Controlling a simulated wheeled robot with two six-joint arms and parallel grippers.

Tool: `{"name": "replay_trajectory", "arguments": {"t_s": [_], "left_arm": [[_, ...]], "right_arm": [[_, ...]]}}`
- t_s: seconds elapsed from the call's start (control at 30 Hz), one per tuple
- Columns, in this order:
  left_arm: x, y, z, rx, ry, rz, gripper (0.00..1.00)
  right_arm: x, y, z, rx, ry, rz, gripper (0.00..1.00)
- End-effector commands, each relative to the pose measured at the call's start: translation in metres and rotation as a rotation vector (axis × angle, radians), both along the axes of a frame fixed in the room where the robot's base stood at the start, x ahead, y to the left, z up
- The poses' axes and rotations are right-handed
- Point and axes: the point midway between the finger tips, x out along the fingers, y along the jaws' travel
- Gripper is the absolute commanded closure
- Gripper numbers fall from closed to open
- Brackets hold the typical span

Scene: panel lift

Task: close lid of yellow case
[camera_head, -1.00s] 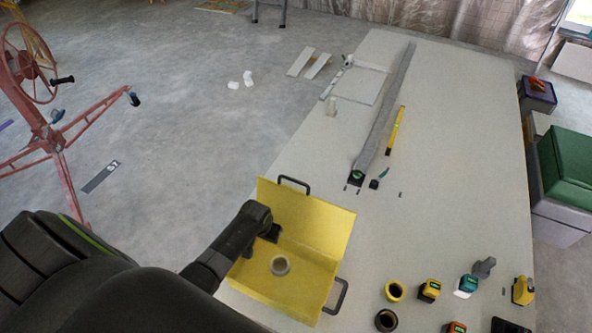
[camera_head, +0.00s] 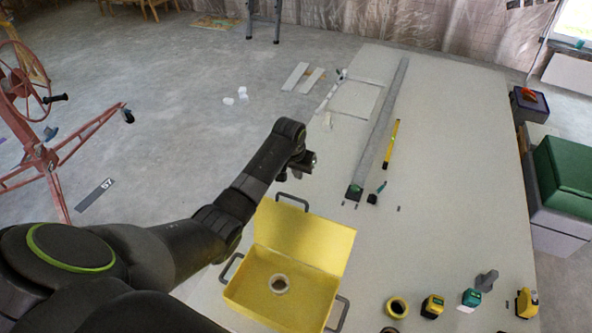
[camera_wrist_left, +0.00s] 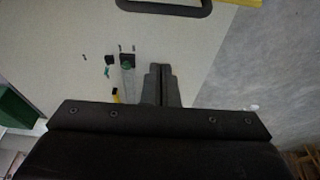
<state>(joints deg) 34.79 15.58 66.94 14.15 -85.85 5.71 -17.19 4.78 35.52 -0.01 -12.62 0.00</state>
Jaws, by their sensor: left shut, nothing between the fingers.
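The yellow case (camera_head: 262,292) stands on the near left part of the table with its lid (camera_head: 303,238) raised on the far side. A roll of tape (camera_head: 279,284) lies inside. The lid has a dark handle (camera_head: 292,201) on its upper edge. My left gripper (camera_head: 303,172) is above the table beyond the lid, apart from it, shut and empty. My right gripper is not in view.
Several tools and rolls, including a yellow roll (camera_head: 397,307), stand along the table's near right side. A long grey rail (camera_head: 385,125) and a yellow level (camera_head: 391,143) lie farther back. The table (camera_head: 450,190) is clear at middle right.

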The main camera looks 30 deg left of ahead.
Motion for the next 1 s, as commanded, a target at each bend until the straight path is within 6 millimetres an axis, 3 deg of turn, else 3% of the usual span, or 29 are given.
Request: {"name": "replay_trajectory", "arguments": {"t_s": [0.33,0.7,1.0], "left_arm": [[0.014,0.001,-0.056,0.000,0.002,0.000,1.00],[-0.021,-0.001,-0.050,0.000,0.000,-0.001,1.00],[-0.026,-0.002,-0.051,0.001,-0.001,-0.001,1.00]], "right_arm": [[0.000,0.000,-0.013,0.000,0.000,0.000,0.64],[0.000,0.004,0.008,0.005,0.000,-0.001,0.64],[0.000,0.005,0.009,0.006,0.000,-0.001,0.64]]}}
